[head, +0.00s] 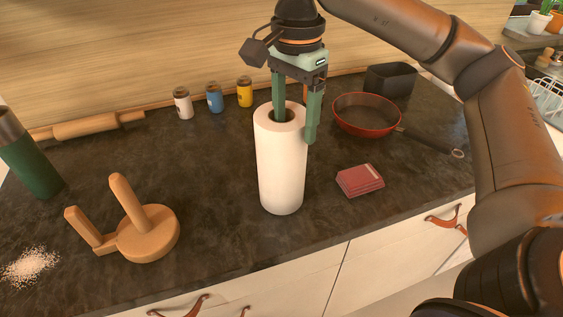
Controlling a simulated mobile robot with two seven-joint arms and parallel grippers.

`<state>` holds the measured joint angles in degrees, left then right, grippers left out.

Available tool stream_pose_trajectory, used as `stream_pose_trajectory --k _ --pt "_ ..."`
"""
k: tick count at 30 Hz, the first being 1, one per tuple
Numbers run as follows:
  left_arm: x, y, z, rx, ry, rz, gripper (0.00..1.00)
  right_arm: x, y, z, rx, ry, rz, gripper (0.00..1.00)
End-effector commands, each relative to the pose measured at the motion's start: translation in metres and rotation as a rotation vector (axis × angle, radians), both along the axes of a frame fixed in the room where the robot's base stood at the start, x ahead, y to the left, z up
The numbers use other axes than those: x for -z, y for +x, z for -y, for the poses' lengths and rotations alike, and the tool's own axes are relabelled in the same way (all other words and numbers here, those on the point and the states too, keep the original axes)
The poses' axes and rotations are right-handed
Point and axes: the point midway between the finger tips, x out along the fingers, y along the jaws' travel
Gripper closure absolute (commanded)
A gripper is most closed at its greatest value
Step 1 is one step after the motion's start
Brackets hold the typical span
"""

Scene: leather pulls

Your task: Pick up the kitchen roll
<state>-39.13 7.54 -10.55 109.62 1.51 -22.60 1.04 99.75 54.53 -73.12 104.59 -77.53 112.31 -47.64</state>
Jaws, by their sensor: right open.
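The white kitchen roll (281,170) stands upright on the dark worktop, near the middle of the head view. My right gripper (297,126) comes down on it from above with its green fingers apart. One finger reaches into the hollow core, and its tip is hidden there. The other finger hangs outside the roll at its upper right side. The roll's wall lies between the two fingers; I cannot tell whether either finger touches it. My left gripper does not show.
A wooden holder (148,238) with an upright peg stands left of the roll. Red pads (360,180) and a red pan (366,118) lie to the right. Small jars (215,98) and a rolling pin (88,126) are behind. A green bottle (32,165) and spilled crumbs (30,265) are at left.

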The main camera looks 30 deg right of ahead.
Motion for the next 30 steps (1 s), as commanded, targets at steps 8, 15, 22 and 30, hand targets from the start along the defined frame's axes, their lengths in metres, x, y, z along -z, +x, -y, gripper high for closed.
stream_pose_trajectory --k 8,15,22,30 --pt "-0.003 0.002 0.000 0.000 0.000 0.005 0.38 0.034 -0.003 0.001 0.002 0.000 -0.002 0.28" --pt "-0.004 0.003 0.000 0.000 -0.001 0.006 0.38 0.035 -0.003 0.001 0.001 0.001 -0.001 0.28" --pt "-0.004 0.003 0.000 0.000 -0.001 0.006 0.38 0.035 -0.003 0.001 0.001 0.001 -0.001 0.54" --pt "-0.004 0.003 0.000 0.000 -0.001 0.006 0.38 0.035 -0.003 0.001 0.001 0.001 -0.001 0.84"
